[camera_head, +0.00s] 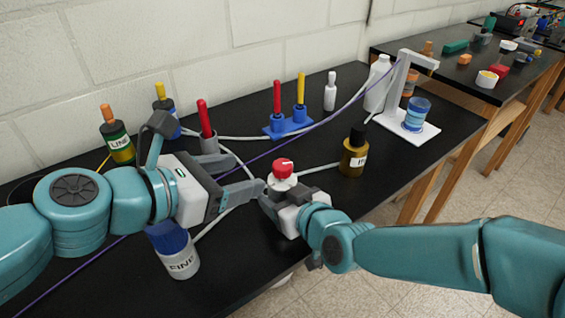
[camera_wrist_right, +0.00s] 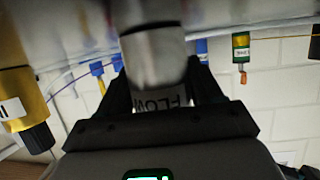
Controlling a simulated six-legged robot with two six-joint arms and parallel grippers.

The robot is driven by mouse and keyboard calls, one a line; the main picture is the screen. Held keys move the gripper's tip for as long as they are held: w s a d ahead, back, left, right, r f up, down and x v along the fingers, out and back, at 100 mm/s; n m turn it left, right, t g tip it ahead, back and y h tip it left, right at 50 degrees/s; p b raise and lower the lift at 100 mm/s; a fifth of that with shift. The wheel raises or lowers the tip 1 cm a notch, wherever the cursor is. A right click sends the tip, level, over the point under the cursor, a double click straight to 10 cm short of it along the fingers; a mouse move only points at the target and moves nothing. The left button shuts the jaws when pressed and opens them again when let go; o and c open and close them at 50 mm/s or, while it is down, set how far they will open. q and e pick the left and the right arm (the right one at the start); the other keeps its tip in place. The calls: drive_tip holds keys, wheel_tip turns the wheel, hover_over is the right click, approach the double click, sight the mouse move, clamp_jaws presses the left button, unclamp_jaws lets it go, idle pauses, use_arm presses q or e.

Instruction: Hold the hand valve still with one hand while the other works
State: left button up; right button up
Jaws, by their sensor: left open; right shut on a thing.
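The hand valve has a red knob (camera_head: 284,168) on top of a pale body, standing near the front of the black bench. My right gripper (camera_head: 272,198) is shut on the valve's body below the knob. In the right wrist view the grey body, lettered FLOW (camera_wrist_right: 160,98), sits between the dark fingers. My left gripper (camera_head: 246,189) is open, just left of the valve and close to the knob. The gap between its fingers shows poorly from the head, so I cannot tell whether it touches the valve.
A blue-capped bottle (camera_head: 174,250) stands under my left arm. A brown bottle (camera_head: 354,153) is right of the valve. Blue holders with red and yellow handles (camera_head: 288,125) stand behind. A white stand (camera_head: 409,130) holds blue rings. Hoses and a purple cable cross the bench.

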sight(281, 164)
use_arm(q)
drive_tip(key=shift+n, duration=0.5)
drive_tip(key=x, duration=1.1)
drive_tip(key=shift+w+f, duration=0.2)
drive_tip(key=shift+w, duration=0.15)
drive_tip(key=c, duration=1)
